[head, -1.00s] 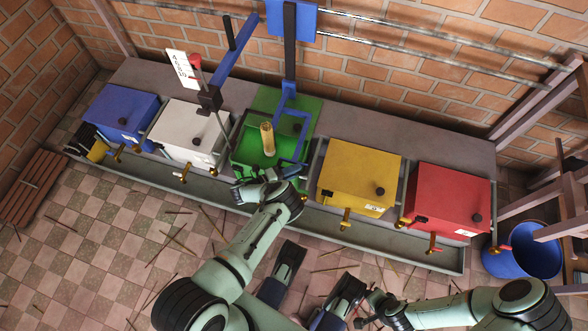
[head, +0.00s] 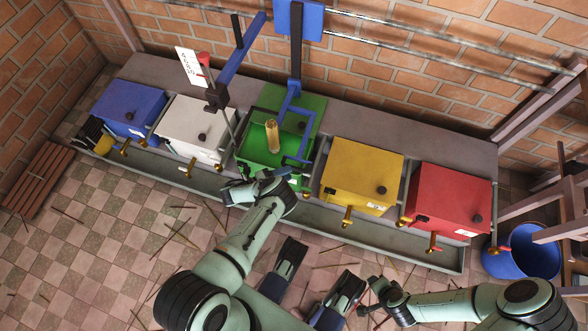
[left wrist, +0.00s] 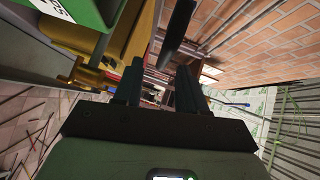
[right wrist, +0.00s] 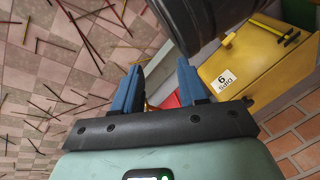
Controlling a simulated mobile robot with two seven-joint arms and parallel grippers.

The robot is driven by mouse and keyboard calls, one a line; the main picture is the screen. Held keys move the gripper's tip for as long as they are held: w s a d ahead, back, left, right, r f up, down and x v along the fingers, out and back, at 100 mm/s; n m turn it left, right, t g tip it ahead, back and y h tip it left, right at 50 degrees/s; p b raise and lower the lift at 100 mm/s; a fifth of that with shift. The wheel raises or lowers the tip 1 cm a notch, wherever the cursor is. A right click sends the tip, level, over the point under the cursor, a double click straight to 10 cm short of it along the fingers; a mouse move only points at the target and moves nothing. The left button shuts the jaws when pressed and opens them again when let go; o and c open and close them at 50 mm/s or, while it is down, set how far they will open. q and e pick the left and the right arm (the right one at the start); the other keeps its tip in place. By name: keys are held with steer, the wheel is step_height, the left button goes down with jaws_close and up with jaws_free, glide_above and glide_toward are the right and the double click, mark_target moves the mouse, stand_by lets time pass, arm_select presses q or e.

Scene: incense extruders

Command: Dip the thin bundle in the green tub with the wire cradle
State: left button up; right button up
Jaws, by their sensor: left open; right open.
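The green tub (head: 249,154) stands mid-row with its lid (head: 293,104) raised behind it. The thin bundle (head: 271,136), a pale yellow bunch, stands nearly upright in the tub opening; its lower end cannot be made out. A blue frame (head: 303,160), perhaps the wire cradle, hangs over the tub's right side. My left gripper (head: 238,190) is open and empty just in front of the tub, apart from the bundle. The tub's corner shows in the left wrist view (left wrist: 75,14). My right gripper (head: 368,296) is open, low over the floor; its fingers show in the right wrist view (right wrist: 158,88).
Blue (head: 128,108), white (head: 192,128), yellow (head: 360,175) and red (head: 450,198) boxes line the bench, with brass taps in front. A red-knobbed lever (head: 205,60) rises left of the green tub. A blue barrel (head: 520,255) stands right. Sticks litter the floor.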

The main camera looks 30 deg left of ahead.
arm_select(q)
steer(key=p+v, duration=0.4)
steer(key=v, duration=0.4)
arm_select(e)
steer(key=s+a+r+g+y, duration=0.1)
steer(key=s+a+r, duration=0.2)
steer(key=s+r, duration=0.1)
steer(key=shift+s+a+r, duration=0.2)
steer(key=shift+s+r, duration=0.05)
steer(key=shift+r, duration=0.65)
arm_select(q)
steer(key=shift+c, duration=0.2)
stand_by(3.6)
